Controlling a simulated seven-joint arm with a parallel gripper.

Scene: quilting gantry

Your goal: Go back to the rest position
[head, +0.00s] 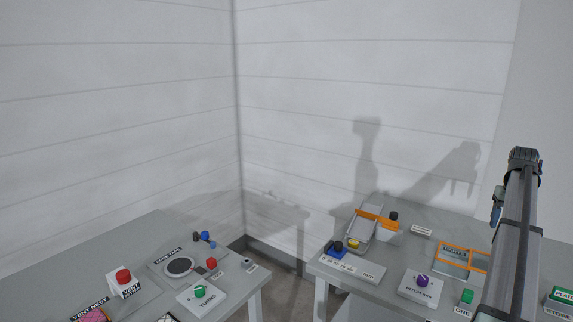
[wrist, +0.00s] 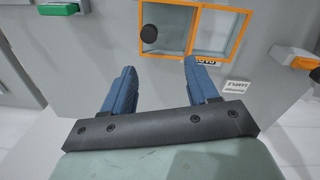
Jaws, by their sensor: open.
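My gripper (wrist: 160,66) is open, with its two blue fingers apart and nothing between them. In the wrist view it hangs above a grey tabletop, near an orange-edged parts tray (wrist: 196,7). In the head view my arm rises at the right edge, and part of a blue finger (head: 495,206) shows left of its top. The same tray (head: 462,244) lies on the right table, left of my arm. No rest position is marked in either view.
The right table (head: 388,277) also holds a purple knob (head: 422,281), a green button (head: 467,296) and an orange-banded holder (head: 376,217). A gap separates the tables; walls stand behind.

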